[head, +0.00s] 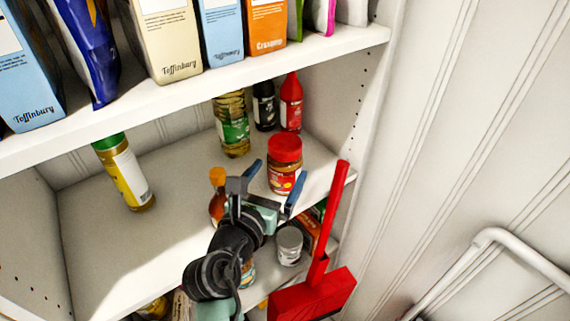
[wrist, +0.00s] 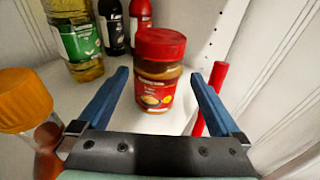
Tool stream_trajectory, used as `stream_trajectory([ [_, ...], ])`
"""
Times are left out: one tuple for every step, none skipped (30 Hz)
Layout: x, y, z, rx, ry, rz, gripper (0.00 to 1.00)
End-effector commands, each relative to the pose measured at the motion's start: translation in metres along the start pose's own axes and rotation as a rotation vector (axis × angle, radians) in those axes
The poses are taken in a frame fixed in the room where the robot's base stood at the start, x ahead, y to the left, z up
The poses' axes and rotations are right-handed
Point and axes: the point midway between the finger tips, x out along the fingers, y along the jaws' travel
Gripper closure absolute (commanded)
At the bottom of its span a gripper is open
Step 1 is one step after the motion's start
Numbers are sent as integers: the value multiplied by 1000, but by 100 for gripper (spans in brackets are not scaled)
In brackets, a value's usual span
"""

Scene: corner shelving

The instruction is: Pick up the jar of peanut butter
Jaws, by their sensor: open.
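The jar of peanut butter (head: 285,165) has a red lid and red label and stands upright on the middle shelf near its right front edge. In the wrist view the jar (wrist: 156,85) stands straight ahead, just beyond and between my fingertips. My gripper (head: 275,180) is open, with its two blue fingers apart and nothing between them. In the wrist view my gripper (wrist: 160,75) has one finger to the left of the jar and one to the right. The jar's lower part is partly hidden in the head view.
Behind the jar stand an oil bottle with green label (head: 232,125), a dark bottle (head: 265,106) and a red bottle (head: 290,103). An orange-capped bottle (wrist: 20,100) is close on the left. Boxes fill the shelf above.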

Motion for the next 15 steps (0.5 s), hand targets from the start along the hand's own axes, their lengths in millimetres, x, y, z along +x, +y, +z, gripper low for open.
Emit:
stream_trajectory([
  [3,0,0,0,1,0,0],
  [4,0,0,1,1,0,0],
  [6,0,0,1,1,0,0],
  [7,0,0,1,1,-1,0],
  [10,0,0,1,2,-1,0],
  [14,1,1,2,0,0,0],
  [18,1,1,1,1,0,0],
  [22,1,1,1,2,-1,0],
  [27,2,1,1,1,-1,0],
  [31,2,1,1,1,-1,0],
  [35,2,0,1,2,-2,0],
  [40,3,0,1,1,-2,0],
  [44,3,0,1,0,-1,0],
  [47,2,-1,1,1,-2,0],
  [50,2,-1,1,1,-2,0],
])
